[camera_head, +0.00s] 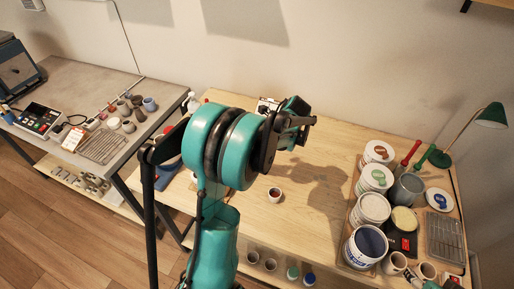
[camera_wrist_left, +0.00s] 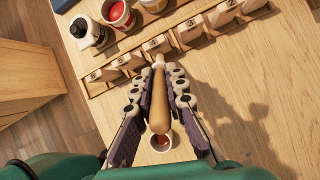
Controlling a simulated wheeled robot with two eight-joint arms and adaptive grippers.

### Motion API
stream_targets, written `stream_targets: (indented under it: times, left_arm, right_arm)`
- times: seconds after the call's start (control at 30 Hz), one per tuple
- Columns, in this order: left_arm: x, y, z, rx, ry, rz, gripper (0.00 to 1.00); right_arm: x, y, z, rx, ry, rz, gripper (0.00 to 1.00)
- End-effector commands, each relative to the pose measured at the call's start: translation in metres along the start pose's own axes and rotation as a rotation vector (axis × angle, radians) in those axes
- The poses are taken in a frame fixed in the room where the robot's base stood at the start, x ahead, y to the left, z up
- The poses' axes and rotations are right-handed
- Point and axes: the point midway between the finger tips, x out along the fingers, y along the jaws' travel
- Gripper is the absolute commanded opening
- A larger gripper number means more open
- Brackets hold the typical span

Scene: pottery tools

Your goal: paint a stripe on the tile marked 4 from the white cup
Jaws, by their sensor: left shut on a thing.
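My left gripper (camera_wrist_left: 159,88) is shut on a brush with a thick wooden handle (camera_wrist_left: 160,108); its pale far end (camera_wrist_left: 158,61) points towards a row of upright tiles. A tile (camera_wrist_left: 156,46) stands just beyond that end, but I cannot tell whether they touch. The cup also shows in the head view (camera_head: 275,194). There my left gripper (camera_head: 303,122) is above the table's back part, and my arm hides most tiles. My right gripper is out of view.
The tiles stand in a long wooden rack (camera_wrist_left: 102,88). In the head view, paint tubs (camera_head: 369,244) and a green lamp (camera_head: 490,115) crowd the right side. The table right of the cup is clear.

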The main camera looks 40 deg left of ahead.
Motion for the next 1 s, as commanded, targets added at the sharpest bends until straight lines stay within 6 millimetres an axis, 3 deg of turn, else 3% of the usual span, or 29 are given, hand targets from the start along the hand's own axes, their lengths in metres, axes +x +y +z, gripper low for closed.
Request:
stream_targets:
  times: [1.0]
  left_arm:
    - [0.0068, 0.0008, 0.003, 0.0, 0.0, 0.0, 0.0]
  right_arm:
    - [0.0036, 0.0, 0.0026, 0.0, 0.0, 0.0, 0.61]
